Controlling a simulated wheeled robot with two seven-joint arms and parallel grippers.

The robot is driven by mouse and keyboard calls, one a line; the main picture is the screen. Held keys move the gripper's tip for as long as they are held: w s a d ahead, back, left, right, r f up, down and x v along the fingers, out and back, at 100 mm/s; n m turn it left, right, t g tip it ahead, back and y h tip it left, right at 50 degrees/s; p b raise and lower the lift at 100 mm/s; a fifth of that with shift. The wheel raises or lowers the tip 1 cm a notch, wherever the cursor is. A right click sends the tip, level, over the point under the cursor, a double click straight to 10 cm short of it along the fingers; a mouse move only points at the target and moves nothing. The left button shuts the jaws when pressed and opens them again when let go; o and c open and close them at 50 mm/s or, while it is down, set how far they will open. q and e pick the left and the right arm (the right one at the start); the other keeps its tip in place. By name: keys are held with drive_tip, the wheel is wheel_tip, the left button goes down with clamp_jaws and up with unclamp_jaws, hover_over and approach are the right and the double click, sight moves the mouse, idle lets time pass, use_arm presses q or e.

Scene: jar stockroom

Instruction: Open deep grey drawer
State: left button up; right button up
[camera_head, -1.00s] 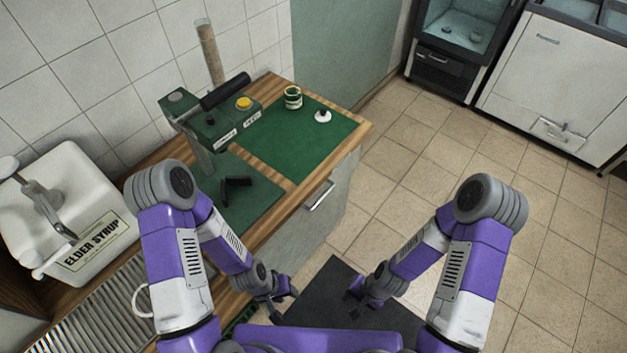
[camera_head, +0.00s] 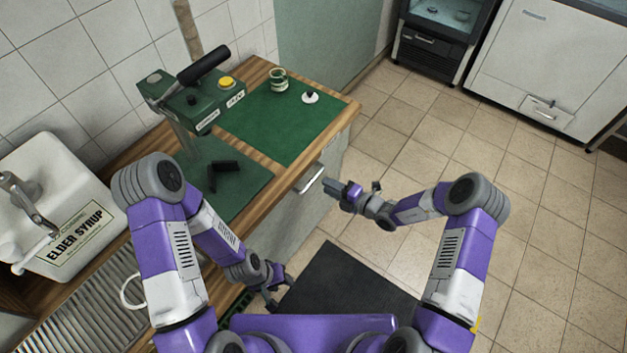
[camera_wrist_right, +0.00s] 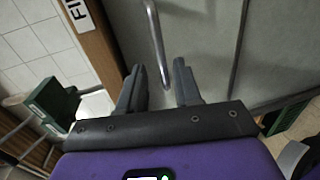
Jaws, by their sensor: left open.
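The grey drawer front (camera_head: 328,160) is under the right end of the wooden counter and looks closed. Its bar handle (camera_head: 310,179) is near the top, below the counter edge; the handle also shows in the right wrist view (camera_wrist_right: 156,42). My right gripper (camera_head: 340,190) is just right of the handle in the head view. In the right wrist view its two fingers (camera_wrist_right: 160,75) are spread apart, with the handle's end between them and nothing visibly clamped. My left gripper (camera_head: 280,287) is open and empty, low beside the counter front.
Tiled floor (camera_head: 420,150) is clear to the right. White and dark cabinets stand at the back.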

sight(313, 178)
drive_tip(key=b+x, duration=0.1)
drive_tip(key=x, duration=0.6)
drive_tip(key=shift+b, duration=0.4)
drive_tip(key=shift+c, duration=0.5)
clamp_jaws()
